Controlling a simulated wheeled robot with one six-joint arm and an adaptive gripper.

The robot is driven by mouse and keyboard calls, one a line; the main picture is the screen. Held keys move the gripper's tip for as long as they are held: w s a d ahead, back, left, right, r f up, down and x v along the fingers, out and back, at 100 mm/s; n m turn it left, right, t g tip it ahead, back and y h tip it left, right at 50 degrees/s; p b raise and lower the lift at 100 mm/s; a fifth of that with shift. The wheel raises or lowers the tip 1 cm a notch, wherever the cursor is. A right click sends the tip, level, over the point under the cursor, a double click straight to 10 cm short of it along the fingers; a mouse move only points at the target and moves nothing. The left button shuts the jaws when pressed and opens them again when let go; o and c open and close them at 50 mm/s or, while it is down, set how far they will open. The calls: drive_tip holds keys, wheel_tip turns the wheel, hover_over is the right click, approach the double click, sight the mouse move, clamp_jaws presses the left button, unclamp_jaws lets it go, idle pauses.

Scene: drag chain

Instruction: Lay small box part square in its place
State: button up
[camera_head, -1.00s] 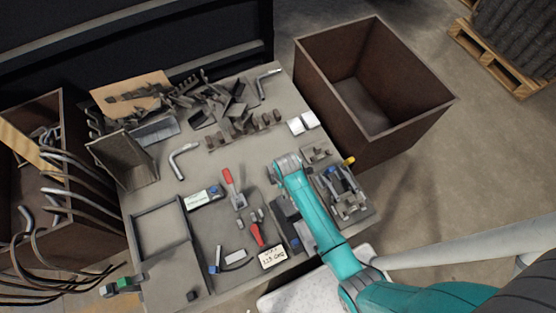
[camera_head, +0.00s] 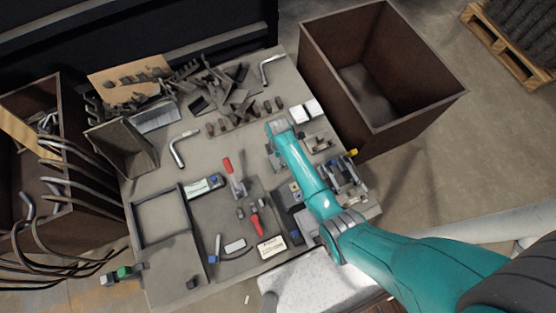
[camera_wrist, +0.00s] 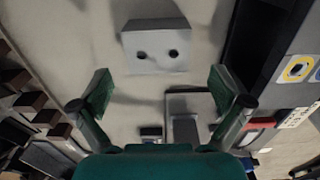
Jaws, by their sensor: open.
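My gripper (camera_wrist: 162,85) is open and empty in the wrist view, one green-padded finger at each side. A grey box-shaped part (camera_wrist: 155,48) with two dark holes lies on the table ahead of the fingertips, apart from both; it may be the small box part, but I cannot tell for sure. A grey block-like fixture (camera_wrist: 186,120) lies nearer, between the fingers and to the right. In the head view my teal arm reaches over the table and hides my gripper.
The grey table (camera_head: 160,180) holds red-handled clamps (camera_head: 233,178), dark clamp fixtures (camera_head: 345,175), bent rods (camera_head: 180,150) and a heap of metal brackets (camera_head: 225,85) at the back. A brown open bin (camera_head: 385,75) stands at the right. Bare tabletop lies around the bent rod.

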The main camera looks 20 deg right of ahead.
sight(278, 159)
drive_tip(key=shift+w+f, duration=0.15)
drive_tip(key=shift+f, duration=2.15)
drive_tip(key=c, duration=1.1)
drive_tip(key=shift+c, duration=0.2)
